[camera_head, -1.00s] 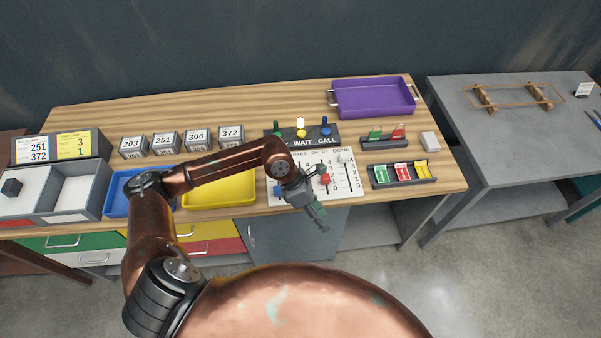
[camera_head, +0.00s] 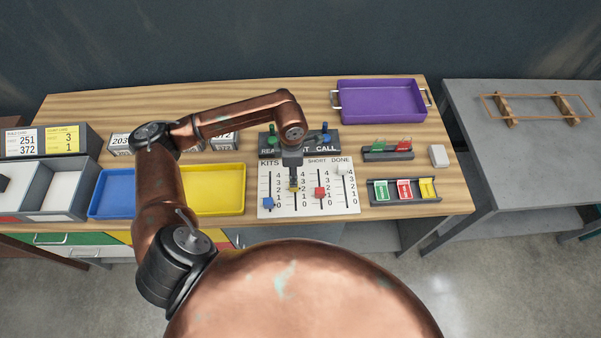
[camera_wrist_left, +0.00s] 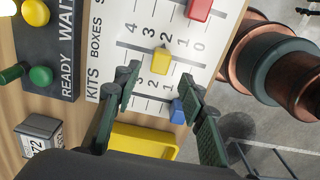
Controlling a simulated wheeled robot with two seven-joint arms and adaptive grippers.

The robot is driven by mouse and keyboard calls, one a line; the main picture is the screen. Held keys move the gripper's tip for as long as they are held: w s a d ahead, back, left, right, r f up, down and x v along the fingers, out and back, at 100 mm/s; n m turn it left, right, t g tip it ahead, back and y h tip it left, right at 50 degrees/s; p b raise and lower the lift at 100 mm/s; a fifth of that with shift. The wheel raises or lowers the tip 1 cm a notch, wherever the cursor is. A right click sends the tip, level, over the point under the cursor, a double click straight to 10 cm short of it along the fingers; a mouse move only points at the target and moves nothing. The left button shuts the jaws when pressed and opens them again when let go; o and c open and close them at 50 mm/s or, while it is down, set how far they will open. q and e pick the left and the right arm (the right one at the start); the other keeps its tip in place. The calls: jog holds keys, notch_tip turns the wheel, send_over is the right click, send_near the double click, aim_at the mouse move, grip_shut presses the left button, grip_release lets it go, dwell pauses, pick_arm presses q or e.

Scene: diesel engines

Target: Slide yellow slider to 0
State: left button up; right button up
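The yellow slider (camera_head: 294,188) stands on the second track of the white panel (camera_head: 350,204), roughly by the 2; the gripper partly covers it in the head view. In the left wrist view the yellow slider (camera_wrist_left: 160,60) shows clearly, just beyond the fingertips. My left gripper (camera_head: 292,178) points down over this track. Its two fingers (camera_wrist_left: 158,92) are apart with nothing between them, one to each side of the slider's line. I cannot tell whether they touch it. My right gripper is not in view.
The blue slider (camera_head: 268,203) sits low on the left track, near one finger in the wrist view. The red slider (camera_head: 320,192) is on the track to the right, the white slider (camera_head: 343,169) high beyond it.

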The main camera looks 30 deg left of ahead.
pick_arm(q)
jog(key=shift+w+f, duration=0.15)
jog(key=shift+f, duration=0.25)
notch_tip(320, 180, down, 6)
jog(key=shift+r+p, duration=0.1)
jog(key=shift+p, duration=0.25)
jog(key=shift+f, duration=0.5)
jog(key=shift+s, duration=0.2)
jog(key=c, duration=0.8)
grip_shut()
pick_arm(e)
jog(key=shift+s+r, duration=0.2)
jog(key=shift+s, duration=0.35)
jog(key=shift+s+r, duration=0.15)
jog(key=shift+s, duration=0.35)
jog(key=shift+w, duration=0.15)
